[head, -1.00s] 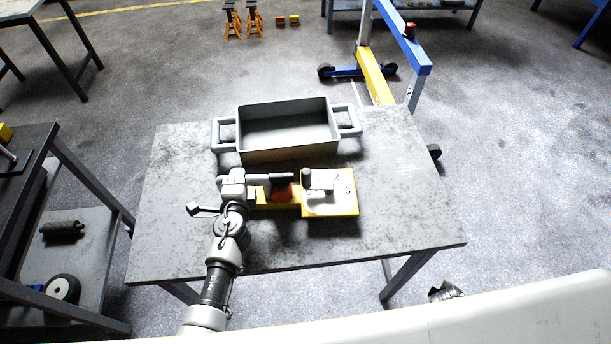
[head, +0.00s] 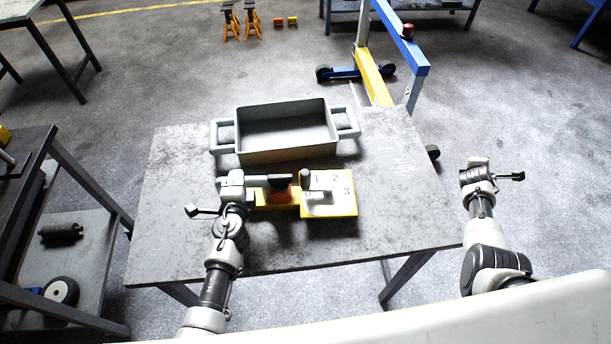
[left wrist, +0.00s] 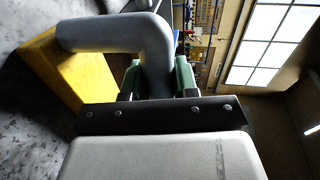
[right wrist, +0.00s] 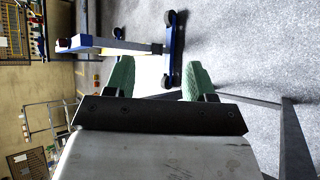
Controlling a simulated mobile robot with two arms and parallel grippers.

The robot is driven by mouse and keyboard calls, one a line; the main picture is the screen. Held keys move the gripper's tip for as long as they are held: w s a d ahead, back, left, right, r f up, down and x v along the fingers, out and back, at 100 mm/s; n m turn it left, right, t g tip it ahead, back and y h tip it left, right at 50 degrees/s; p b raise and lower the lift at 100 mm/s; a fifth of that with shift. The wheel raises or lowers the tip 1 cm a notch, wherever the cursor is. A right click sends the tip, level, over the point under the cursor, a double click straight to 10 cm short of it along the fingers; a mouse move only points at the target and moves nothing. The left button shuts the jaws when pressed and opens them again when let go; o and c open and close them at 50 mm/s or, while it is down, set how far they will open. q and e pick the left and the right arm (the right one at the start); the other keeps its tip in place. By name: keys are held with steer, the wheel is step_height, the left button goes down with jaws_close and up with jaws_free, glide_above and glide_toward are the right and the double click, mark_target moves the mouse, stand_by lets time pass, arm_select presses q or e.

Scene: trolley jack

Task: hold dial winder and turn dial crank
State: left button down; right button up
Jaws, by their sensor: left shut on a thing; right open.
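The dial winder (head: 343,208) is a yellow block with a pale numbered face, lying on the grey table. Its dial crank (head: 318,192) is a short grey arm over the face, with an upright knob (head: 305,176) at its upper left. My left gripper (head: 282,181) is at the winder's left side, beside a red-orange part. In the left wrist view, its green fingers (left wrist: 157,78) are shut on a grey bent handle (left wrist: 115,32) that comes from the yellow block (left wrist: 65,65). My right gripper (head: 478,163) is open and empty, beyond the table's right edge. Its fingers are apart in the right wrist view (right wrist: 160,80).
A grey tray (head: 285,155) with two side handles stands behind the winder on the table (head: 400,215). The table's right part is clear. A blue and yellow hoist (head: 400,45) stands behind it. A dark shelf trolley (head: 100,270) is at the left.

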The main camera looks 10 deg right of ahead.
steer(key=w+a+r+y, duration=0.1)
steer(key=w+a, duration=0.1)
steer(key=a, duration=0.3)
steer(key=w+a+r+m+g+y, duration=0.1)
steer(key=w+a+r, duration=0.1)
steer(key=a, duration=0.4)
steer(key=w+a+r+m+g+y, duration=0.1)
steer(key=w+a, duration=0.2)
steer(key=a, duration=0.2)
steer(key=shift+w+a+r, duration=0.15)
steer(key=shift+w+a, duration=0.05)
steer(key=shift+a, duration=0.15)
steer(key=w+a+r+g+y, duration=0.1)
steer(key=a+r+y, duration=0.25)
steer(key=a, duration=0.85)
step_height(320, 180, up, 10)
steer(key=n+g+y, duration=0.2)
steer(key=g, duration=0.3)
glide_above(305, 172)
steer(key=shift+w+d, duration=0.1)
steer(key=shift+f+n, duration=0.2)
steer(key=shift+n, duration=0.1)
step_height(305, 172, down, 11)
steer(key=shift+f, duration=0.15)
